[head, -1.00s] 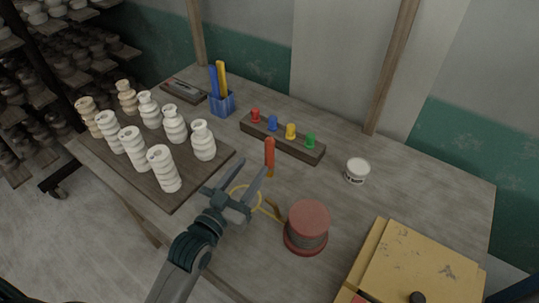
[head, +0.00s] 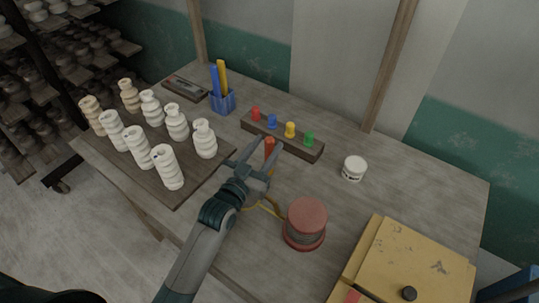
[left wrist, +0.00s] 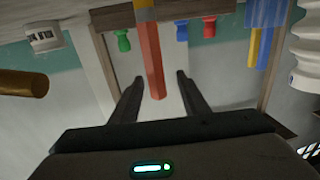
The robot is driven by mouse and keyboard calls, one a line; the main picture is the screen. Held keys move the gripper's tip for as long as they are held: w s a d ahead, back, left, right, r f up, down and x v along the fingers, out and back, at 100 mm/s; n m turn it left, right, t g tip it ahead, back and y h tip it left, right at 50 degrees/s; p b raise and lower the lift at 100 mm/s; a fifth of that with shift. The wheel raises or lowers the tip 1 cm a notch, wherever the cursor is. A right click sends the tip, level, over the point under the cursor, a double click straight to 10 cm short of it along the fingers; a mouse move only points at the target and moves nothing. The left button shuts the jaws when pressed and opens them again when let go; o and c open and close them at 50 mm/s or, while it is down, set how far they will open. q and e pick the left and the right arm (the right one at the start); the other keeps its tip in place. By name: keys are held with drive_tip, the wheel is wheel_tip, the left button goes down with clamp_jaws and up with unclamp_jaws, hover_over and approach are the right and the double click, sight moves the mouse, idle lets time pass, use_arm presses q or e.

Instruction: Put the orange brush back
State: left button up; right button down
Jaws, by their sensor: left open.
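The orange brush (head: 269,146) stands upright above the table, its lower part hidden behind my gripper in the head view. In the left wrist view its orange handle (left wrist: 151,58) hangs down in the picture between my fingers, a little nearer the left finger. My left gripper (head: 268,149) is open, its fingers on either side of the brush and not closed on it. A blue cup (head: 222,104) holding a blue and a yellow tool stands farther back on the left. My right gripper is not in view.
A dark rack (head: 290,146) with red, blue, yellow and green pegs lies just behind the brush. A red-topped spool (head: 306,218) with a yellow loop is close on the right. Several white pots stand on a board (head: 184,190) at left. A white jar (head: 354,169) stands right.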

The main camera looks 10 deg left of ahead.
use_arm(q)
drive_tip(key=shift+w+d+r+p, duration=0.15)
drive_tip(key=shift+w+d+p, duration=0.05)
drive_tip(key=shift+w+p, duration=0.3)
drive_tip(key=p+x, duration=0.1)
drive_tip(key=x, duration=0.3)
drive_tip(key=shift+d+p, duration=0.15)
drive_tip(key=shift+p, duration=0.25)
clamp_jaws()
